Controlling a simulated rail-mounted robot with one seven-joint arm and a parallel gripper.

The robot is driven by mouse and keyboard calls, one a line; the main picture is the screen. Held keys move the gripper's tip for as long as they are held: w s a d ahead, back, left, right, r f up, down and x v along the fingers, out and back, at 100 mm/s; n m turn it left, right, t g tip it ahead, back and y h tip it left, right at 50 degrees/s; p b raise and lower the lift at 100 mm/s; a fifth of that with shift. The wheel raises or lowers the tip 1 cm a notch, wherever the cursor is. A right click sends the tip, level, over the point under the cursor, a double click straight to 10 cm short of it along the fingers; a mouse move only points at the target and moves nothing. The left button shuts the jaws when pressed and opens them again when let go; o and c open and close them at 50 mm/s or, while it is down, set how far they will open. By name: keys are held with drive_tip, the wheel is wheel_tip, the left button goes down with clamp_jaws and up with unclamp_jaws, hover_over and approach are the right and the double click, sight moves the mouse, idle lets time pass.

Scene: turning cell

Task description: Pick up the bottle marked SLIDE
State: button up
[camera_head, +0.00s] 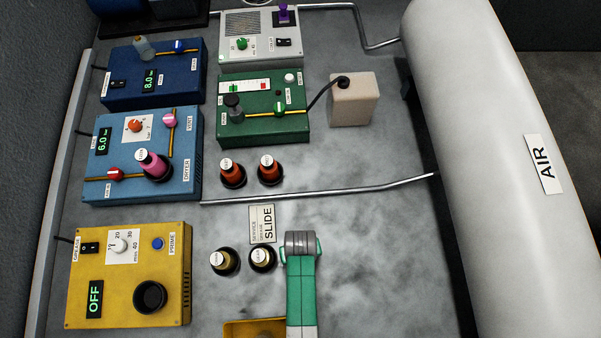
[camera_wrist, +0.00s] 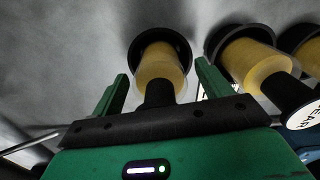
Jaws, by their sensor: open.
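In the wrist view, a bottle (camera_wrist: 160,70) with a yellowish body and dark neck stands in a black round holder. My gripper (camera_wrist: 161,74) is open, with one green finger on each side of this bottle. Whether the fingers touch it I cannot tell, and its mark is not readable. A similar bottle (camera_wrist: 252,68) beside it has a white cap disc ending in "EAR". In the head view, a plate reading SLIDE (camera_head: 262,223) lies behind two yellowish bottles (camera_head: 224,262) (camera_head: 262,258). My green arm end is just right of them and hides what is beneath it.
Two red-orange bottles (camera_head: 232,173) (camera_head: 270,170) stand beyond a metal rod (camera_head: 320,193). A yellow grease box (camera_head: 125,280) and blue dryer box (camera_head: 140,155) stand left. A large white AIR tank (camera_head: 490,150) bounds the right. Bare table lies between arm and tank.

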drive_tip(key=c, duration=1.3)
